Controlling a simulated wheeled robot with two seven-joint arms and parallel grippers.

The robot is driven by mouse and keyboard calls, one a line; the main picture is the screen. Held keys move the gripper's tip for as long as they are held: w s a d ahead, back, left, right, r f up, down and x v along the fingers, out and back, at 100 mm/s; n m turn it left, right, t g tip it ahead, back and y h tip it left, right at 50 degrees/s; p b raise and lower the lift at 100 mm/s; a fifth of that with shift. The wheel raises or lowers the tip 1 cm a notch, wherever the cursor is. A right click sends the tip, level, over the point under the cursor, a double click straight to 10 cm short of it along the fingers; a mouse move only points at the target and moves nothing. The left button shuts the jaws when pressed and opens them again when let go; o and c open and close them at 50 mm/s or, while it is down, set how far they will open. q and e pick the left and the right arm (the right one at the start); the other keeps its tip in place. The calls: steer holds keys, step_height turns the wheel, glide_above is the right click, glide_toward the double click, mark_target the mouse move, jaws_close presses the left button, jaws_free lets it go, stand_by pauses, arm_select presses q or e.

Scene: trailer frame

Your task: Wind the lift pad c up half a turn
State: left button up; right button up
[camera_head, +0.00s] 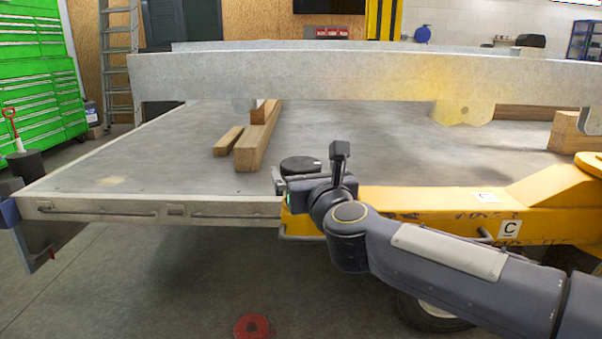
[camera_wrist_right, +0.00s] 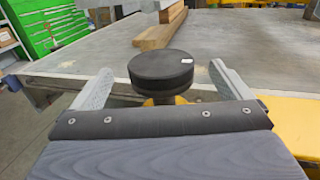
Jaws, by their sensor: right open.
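Lift pad c is a round black pad (camera_head: 300,165) on the end of a yellow lift arm (camera_head: 420,200) that carries a white "C" label (camera_head: 509,229). The pad sits beside the front edge of the grey trailer deck. In the right wrist view the pad (camera_wrist_right: 160,68) is dark, flat-topped and level, on a yellow mount. My right gripper (camera_wrist_right: 162,88) is open, with one pale finger on each side of the pad and a visible gap to both. In the head view this gripper (camera_head: 300,180) is partly hidden by my wrist. My left gripper is not in view.
The trailer deck (camera_head: 150,160) carries wooden beams (camera_head: 258,140) and a long galvanized rail (camera_head: 300,75) across it. A red disc (camera_head: 252,327) lies on the floor. A green tool cabinet (camera_head: 40,80) and a ladder (camera_head: 120,60) stand at the left back. Floor ahead of the trailer is mostly clear.

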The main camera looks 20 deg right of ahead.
mark_target(301, 163)
steer(key=w, duration=0.5)
steer(key=c, duration=1)
